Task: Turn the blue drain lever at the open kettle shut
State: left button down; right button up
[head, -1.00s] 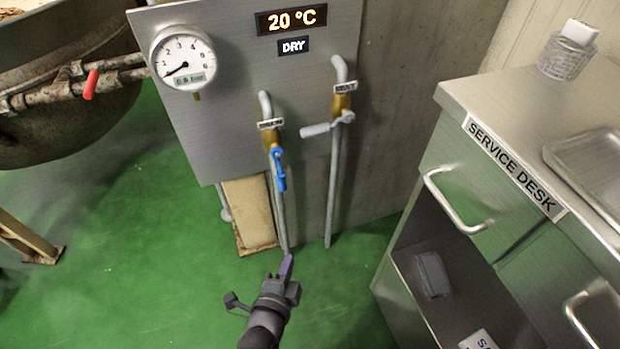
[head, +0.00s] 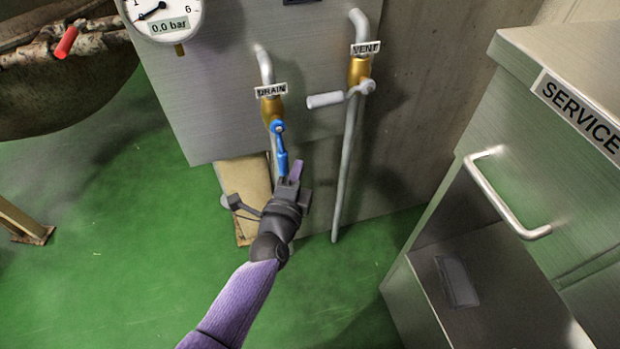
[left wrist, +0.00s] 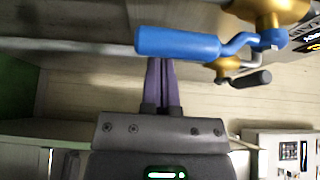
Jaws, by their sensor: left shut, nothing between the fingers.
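The blue drain lever (head: 281,150) hangs down from the brass valve (head: 271,106) under the DRAIN label (head: 271,90), in line with its pipe. My left gripper (head: 296,170) is shut and empty, with its purple fingers at the lower end of the lever. In the left wrist view the blue lever (left wrist: 190,44) lies across the picture, just beyond the tips of the shut fingers (left wrist: 160,68). I cannot tell whether they touch. The open kettle (head: 70,100) is at the upper left. My right gripper is not in view.
The vent valve's grey lever (head: 330,99) sticks out to the left, close to the right of the drain lever. A steel service desk (head: 490,130) with handles stands at the right. A beige slab (head: 248,185) leans behind my gripper.

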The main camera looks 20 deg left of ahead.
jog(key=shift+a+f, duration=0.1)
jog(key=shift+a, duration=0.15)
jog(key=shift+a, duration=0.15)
